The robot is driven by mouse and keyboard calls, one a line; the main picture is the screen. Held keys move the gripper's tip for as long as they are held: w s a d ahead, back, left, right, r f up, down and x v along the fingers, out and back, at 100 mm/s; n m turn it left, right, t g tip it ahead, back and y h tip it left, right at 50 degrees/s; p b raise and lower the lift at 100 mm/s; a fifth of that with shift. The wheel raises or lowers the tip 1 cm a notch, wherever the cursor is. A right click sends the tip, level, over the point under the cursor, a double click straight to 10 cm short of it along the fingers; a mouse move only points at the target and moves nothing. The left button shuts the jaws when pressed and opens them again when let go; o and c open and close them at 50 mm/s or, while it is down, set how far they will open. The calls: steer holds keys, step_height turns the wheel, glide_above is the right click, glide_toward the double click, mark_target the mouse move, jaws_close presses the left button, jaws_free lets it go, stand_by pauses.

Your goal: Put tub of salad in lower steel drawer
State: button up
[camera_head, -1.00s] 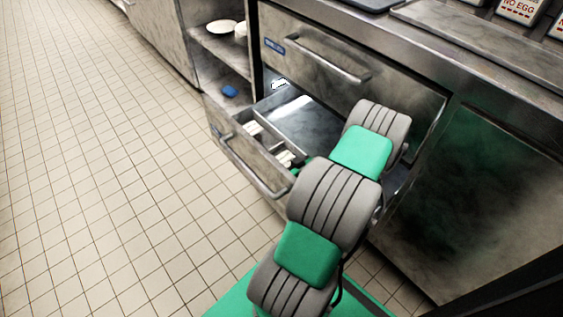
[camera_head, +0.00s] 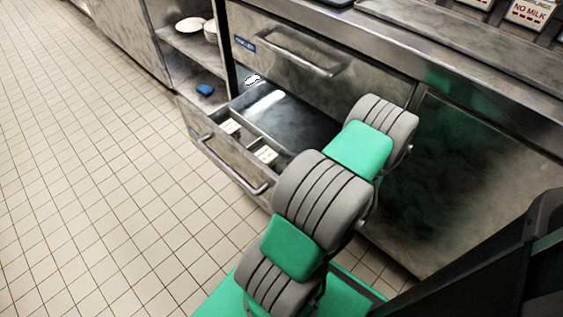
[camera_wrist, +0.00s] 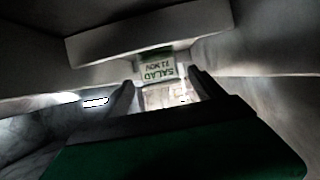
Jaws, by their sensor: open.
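The tub of salad (camera_wrist: 157,73) shows in the wrist view as a small pale tub with a green-lettered label, upside down in the picture. My gripper (camera_wrist: 161,88) is open, its two dark fingers below and to either side of the label; I see no grip on the tub. In the head view the gripper is hidden behind my arm. The lower steel drawer (camera_head: 225,158) is pulled open below a shut upper drawer (camera_head: 330,68). Small white items (camera_head: 265,154) lie along its front inside; I cannot tell whether one is the salad tub.
Left of the drawers, an open shelf holds white plates (camera_head: 190,25) and a blue item (camera_head: 205,90). A steel counter (camera_head: 440,50) runs above, with labelled white containers (camera_head: 530,12) at the back. The tiled floor (camera_head: 90,170) at left is clear.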

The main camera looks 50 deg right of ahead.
steer(key=v, duration=0.4)
steer(key=shift+s+r+p, duration=0.1)
steer(key=shift+p, duration=0.2)
